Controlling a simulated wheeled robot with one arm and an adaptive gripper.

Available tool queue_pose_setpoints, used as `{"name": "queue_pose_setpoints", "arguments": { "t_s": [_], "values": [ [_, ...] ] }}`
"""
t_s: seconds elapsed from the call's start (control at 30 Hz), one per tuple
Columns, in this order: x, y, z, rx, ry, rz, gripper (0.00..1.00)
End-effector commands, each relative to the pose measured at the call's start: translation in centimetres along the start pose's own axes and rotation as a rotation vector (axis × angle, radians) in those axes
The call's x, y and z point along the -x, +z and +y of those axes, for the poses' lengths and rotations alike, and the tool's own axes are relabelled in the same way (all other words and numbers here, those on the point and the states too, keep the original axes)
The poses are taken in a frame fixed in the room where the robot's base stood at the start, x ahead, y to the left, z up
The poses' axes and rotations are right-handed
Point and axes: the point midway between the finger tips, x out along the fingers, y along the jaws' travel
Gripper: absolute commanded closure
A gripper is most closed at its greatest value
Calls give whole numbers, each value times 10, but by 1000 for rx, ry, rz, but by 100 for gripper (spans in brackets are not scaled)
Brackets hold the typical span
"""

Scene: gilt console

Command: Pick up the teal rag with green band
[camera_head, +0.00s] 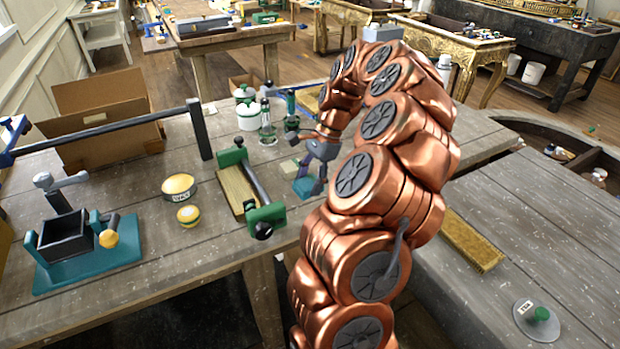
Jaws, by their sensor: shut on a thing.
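My gripper (317,178) hangs from the end of the copper arm, pointing down over the right part of the near wooden table (200,285). It is shut on a small teal piece (303,187), which I take to be the teal rag. The piece is low, at or just above the tabletop. Its green band cannot be made out at this size, and the fingers and arm hide part of it.
A green-ended clamp (258,190) on a wooden board stands further left. Glass bottles (267,125) and a white-green pot (247,115) stand behind. A cardboard box (105,120) is at the back left.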

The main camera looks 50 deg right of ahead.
Motion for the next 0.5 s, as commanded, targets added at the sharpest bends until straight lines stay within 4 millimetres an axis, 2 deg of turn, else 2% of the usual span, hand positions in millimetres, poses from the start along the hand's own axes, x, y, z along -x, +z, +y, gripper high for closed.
{"name": "queue_pose_setpoints", "arguments": {
  "t_s": [0.5],
  "values": [
    [-14,47,67,0,0,0,66]
  ]
}}
